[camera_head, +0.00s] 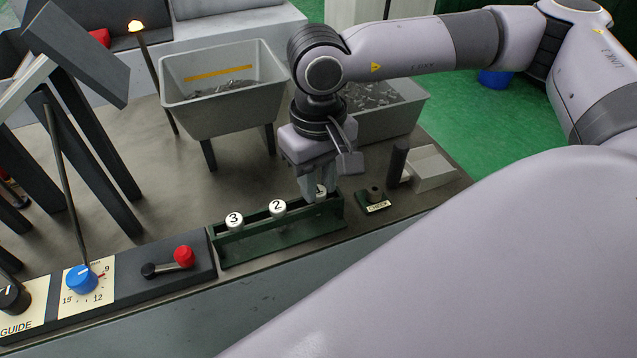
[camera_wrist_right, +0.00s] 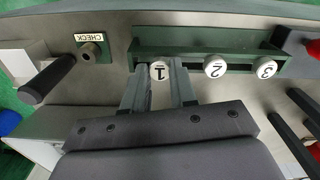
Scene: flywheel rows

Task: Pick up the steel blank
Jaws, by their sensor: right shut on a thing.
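Three round blanks with white numbered tops stand in a row in a green rack (camera_head: 285,236). Blank 3 (camera_head: 235,221) is at the left, blank 2 (camera_head: 277,207) in the middle and blank 1 (camera_head: 321,190) at the right end. My right gripper (camera_head: 317,194) reaches down from above and is shut on blank 1, which still sits at the rack. In the right wrist view, blank 1 (camera_wrist_right: 158,72) is between the two fingers, and blanks 2 (camera_wrist_right: 215,66) and 3 (camera_wrist_right: 264,68) stand beside it. The fingers partly hide blank 1 in the head view. My left gripper is not in view.
A socket with a CHECK label (camera_head: 374,197) is right of the rack, with a dark post (camera_head: 397,165) and pale block (camera_head: 432,168) beyond. A grey bin (camera_head: 228,101) stands behind. A red-knobbed lever (camera_head: 184,257) and blue dial (camera_head: 81,279) are at left.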

